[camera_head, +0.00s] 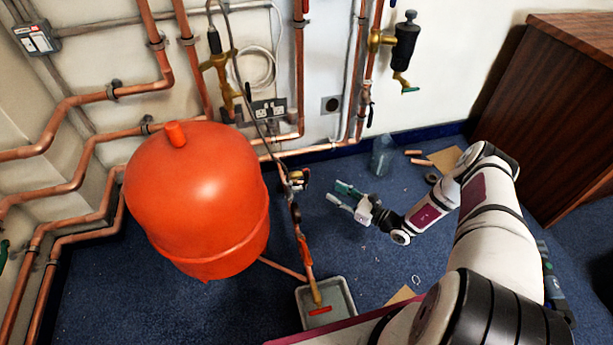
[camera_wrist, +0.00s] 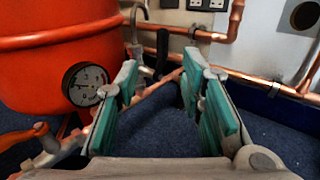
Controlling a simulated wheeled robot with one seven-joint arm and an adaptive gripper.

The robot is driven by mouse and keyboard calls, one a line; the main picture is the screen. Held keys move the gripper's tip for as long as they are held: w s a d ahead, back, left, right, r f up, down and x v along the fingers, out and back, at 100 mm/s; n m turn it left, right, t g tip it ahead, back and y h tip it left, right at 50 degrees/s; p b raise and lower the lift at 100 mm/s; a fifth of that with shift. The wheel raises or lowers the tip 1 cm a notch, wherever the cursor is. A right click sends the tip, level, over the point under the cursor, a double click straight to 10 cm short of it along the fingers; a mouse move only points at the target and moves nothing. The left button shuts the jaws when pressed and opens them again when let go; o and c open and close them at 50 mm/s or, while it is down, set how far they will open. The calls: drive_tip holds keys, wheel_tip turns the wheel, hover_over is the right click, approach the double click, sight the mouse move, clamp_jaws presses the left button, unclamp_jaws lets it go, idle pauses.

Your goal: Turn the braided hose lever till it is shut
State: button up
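A thin dark hose (camera_head: 259,128) drops along the wall to a small brass valve and gauge cluster (camera_head: 295,181) right of the red tank. In the wrist view a round gauge (camera_wrist: 88,84) shows left of my fingers. Below it an orange handle (camera_wrist: 22,135) sits on a metal valve body (camera_wrist: 46,138) at the left edge; I cannot tell whether this is the braided hose lever. My gripper (camera_head: 341,197) is right of the cluster, apart from it. In the wrist view its teal fingers (camera_wrist: 160,95) are spread with nothing between them.
The red tank (camera_head: 195,200) stands left of the cluster. A grey tray (camera_head: 342,298) lies on the floor below. A wooden cabinet (camera_head: 560,110) is at right. Blue carpet around my gripper is mostly clear.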

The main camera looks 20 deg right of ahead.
sight(307, 176)
drive_tip(key=shift+m, duration=0.3)
drive_tip(key=b+x, duration=0.1)
drive_tip(key=x, duration=0.3)
drive_tip(key=b+x, duration=0.2)
drive_tip(key=x, duration=0.3)
drive_tip(key=f+b+x, duration=0.1)
drive_tip(key=x, duration=0.3)
drive_tip(key=shift+w+b, duration=0.3)
drive_tip(key=shift+b, duration=0.05)
drive_tip(key=shift+c, duration=0.6)
clamp_jaws()
